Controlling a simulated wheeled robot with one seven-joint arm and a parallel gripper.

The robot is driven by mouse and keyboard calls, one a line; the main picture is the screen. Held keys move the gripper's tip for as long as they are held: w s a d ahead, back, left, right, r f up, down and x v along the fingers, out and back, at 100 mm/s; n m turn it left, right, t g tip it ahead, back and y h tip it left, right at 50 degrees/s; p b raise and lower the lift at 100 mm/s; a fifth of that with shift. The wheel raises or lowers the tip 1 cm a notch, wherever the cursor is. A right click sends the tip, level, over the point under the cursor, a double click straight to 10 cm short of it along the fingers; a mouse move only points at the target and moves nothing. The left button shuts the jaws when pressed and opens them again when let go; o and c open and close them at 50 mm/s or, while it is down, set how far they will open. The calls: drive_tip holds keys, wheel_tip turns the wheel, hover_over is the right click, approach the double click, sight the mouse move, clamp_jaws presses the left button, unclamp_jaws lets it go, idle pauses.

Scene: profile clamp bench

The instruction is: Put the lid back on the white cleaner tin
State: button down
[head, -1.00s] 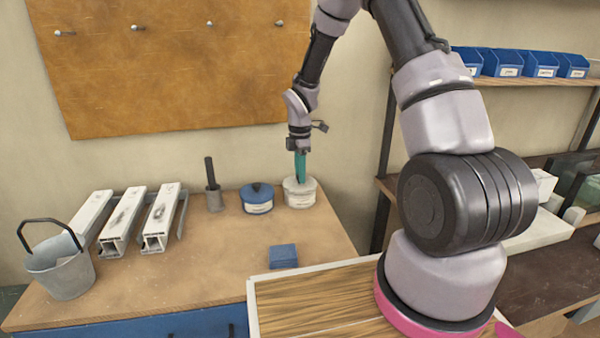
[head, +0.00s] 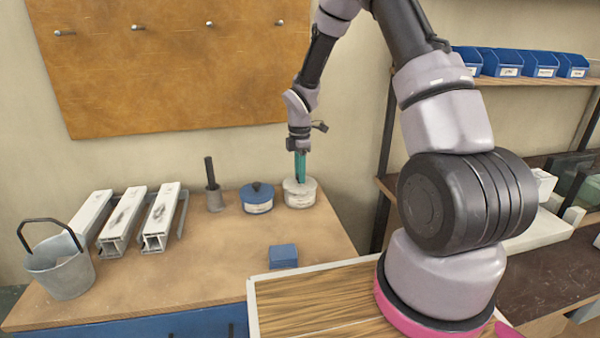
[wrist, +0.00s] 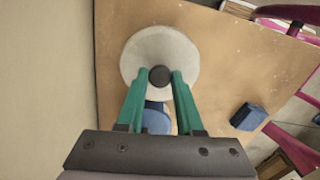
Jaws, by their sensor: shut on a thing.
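The white cleaner tin (head: 299,198) stands upright at the back right of the bench, with a label on its front. Its pale round lid (wrist: 142,52) with a dark knob (wrist: 160,77) shows from above in the wrist view and hides the tin below. My gripper (wrist: 160,78) is shut on the knob, its green fingers (head: 300,168) pointing straight down. In the head view the lid appears at the tin's top; I cannot tell whether it is fully seated.
A blue tin (head: 257,199) stands just left of the white tin. A blue block (head: 283,256) lies nearer the front. Further left are a grey pot with a dark handle (head: 213,190), white profiles (head: 125,215) and a bucket (head: 60,272). The middle bench is clear.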

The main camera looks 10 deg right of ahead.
drive_tip(key=shift+f, duration=0.1)
idle(0.7)
drive_tip(key=shift+c, duration=2.4)
unclamp_jaws()
drive_tip(key=o, duration=0.5)
drive_tip(key=shift+r, duration=3.5)
clamp_jaws()
